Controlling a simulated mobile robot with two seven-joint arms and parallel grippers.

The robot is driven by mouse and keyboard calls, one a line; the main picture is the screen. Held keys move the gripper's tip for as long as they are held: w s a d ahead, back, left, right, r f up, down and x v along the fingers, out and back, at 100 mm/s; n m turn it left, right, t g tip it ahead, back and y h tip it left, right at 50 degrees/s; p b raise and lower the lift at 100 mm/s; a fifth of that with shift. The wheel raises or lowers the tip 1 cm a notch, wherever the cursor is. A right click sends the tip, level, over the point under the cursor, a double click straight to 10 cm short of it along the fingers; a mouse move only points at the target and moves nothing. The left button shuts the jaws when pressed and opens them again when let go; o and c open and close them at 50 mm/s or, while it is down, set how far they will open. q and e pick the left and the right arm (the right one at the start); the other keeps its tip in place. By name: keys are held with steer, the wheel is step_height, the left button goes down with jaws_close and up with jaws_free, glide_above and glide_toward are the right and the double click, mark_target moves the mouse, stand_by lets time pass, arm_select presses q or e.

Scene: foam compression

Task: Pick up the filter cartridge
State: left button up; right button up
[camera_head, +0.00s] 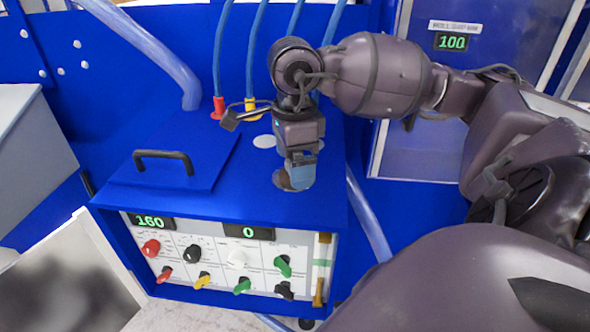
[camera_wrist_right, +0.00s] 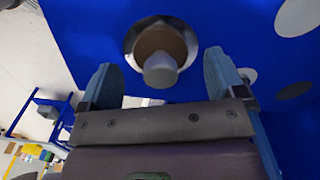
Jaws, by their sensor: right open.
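The filter cartridge (camera_wrist_right: 161,62) shows in the right wrist view as a brownish round body with a grey knob, seated in a round opening in the blue machine top. In the head view a brown part of it (camera_head: 281,182) shows beside the fingertips; the rest is hidden by my gripper. My right gripper (camera_head: 301,172) points down over it. In the wrist view its two blue fingers (camera_wrist_right: 160,82) are apart, one on each side of the knob, with gaps visible. My left gripper is in neither view.
The blue machine (camera_head: 230,200) has a lid with a black handle (camera_head: 163,155) left of my gripper. Its front panel (camera_head: 230,265) carries several knobs and displays. Blue hoses (camera_head: 258,50) rise behind my gripper, with red and yellow connectors on the machine top.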

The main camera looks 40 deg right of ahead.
steer(key=shift+w+f, duration=0.15)
steer(key=shift+f, duration=0.75)
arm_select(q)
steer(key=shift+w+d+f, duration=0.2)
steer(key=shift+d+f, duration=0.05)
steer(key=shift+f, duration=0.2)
arm_select(e)
steer(key=shift+r, duration=0.1)
steer(key=shift+c, duration=0.9)
steer(key=c, duration=1.2)
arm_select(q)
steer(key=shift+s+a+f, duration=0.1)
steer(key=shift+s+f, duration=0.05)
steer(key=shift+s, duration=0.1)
arm_select(e)
steer(key=shift+r, duration=0.1)
step_height(320, 180, up, 10)
steer(key=p, duration=0.4)
steer(key=shift+f+p, duration=0.2)
steer(key=shift+p, duration=0.2)
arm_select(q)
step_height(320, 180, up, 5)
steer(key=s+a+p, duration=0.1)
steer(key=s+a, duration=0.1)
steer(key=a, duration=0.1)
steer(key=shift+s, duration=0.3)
arm_select(e)
steer(key=shift+r, duration=5.15)
